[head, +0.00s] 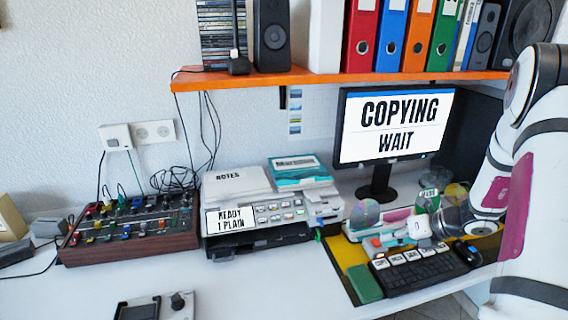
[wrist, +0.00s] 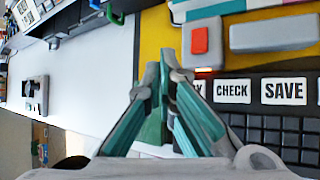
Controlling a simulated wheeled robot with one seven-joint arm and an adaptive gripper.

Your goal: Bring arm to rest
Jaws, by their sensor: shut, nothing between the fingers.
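My gripper (wrist: 166,62) is shut and empty. Its teal fingers come together over the yellow mat (wrist: 157,38), beside a red button (wrist: 200,40) on a grey block. My arm reaches in from the right of the head view, and its end is low over the desk below the monitor. The labelled keys (wrist: 233,91) lie just to the right of the fingers, with CHECK and SAVE readable. I cannot tell whether the fingertips touch anything.
The monitor (head: 393,128) reads COPYING WAIT. A printer (head: 258,213) reads READY 1 PLAIN. A disc (head: 365,214) stands upright behind my gripper. A mouse (head: 467,253) and keyboard (head: 426,270) are close by. The orange shelf (head: 300,77) hangs above. The front desk is mostly clear.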

